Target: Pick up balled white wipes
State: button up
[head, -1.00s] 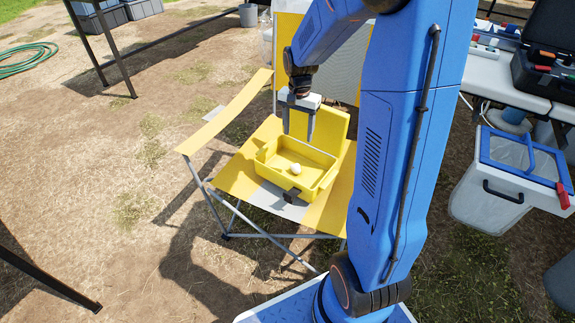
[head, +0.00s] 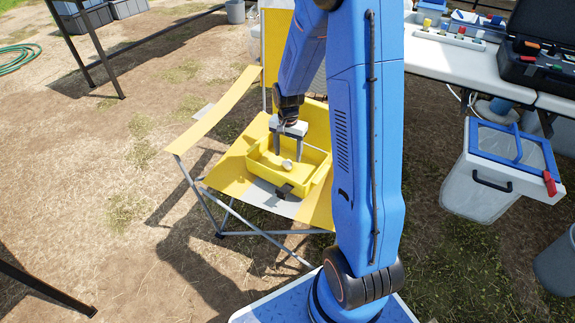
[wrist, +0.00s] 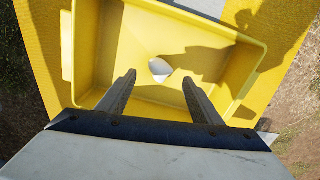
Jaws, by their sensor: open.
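The balled white wipes (head: 287,165) lie as a small white lump on the floor of an open yellow box (head: 258,172). In the wrist view the white lump (wrist: 160,69) is just beyond and between the two fingertips. My gripper (head: 286,148) is open and empty, pointing down over the box. In the wrist view its fingers (wrist: 158,80) stand apart with the box floor showing between them. The lump is apart from both fingers, as far as I can see.
The box walls surround the fingers. A white bin with a blue rim (head: 480,185) and a white table (head: 440,58) with equipment stand at the right.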

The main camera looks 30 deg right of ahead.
aim_at(288, 161)
jog(key=shift+f, duration=2.5)
jog(key=c, duration=1.1)
